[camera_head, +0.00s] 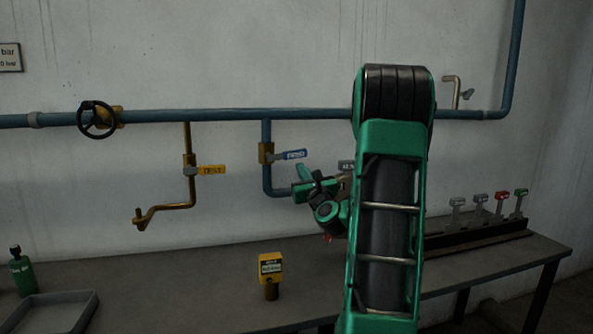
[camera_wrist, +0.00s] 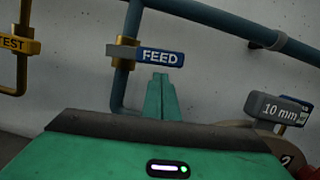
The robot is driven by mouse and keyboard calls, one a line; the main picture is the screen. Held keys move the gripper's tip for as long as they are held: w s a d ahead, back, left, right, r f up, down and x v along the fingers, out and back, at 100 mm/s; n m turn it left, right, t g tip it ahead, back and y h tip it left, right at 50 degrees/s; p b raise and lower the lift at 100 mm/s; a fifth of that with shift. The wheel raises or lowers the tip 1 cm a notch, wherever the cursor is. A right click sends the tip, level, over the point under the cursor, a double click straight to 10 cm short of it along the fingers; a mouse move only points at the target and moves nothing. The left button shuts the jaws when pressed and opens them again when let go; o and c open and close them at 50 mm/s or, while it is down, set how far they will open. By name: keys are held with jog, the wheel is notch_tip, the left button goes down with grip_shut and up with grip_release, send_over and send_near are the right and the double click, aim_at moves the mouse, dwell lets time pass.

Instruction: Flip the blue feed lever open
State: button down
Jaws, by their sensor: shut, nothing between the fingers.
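The blue feed lever (camera_head: 288,155) sticks out sideways to the right from a brass valve body (camera_head: 265,153) on a blue branch pipe. In the wrist view the lever (camera_wrist: 160,57) reads FEED and lies nearly level, across the vertical pipe. My gripper (camera_head: 301,180) is shut and empty, just below and to the right of the lever in the head view. In the wrist view its green fingertips (camera_wrist: 160,80) are together, just under the lever's lettered grip; I cannot tell whether they touch it.
A yellow TEST lever (camera_head: 211,170) sits on a brass pipe to the left. A grey 10 mm block (camera_wrist: 275,112) is close on the right. A black handwheel (camera_head: 97,120) is on the main pipe. The bench (camera_head: 190,290) below holds a yellow tag block (camera_head: 270,268).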

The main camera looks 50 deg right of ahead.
jog(key=shift+x, duration=1.25)
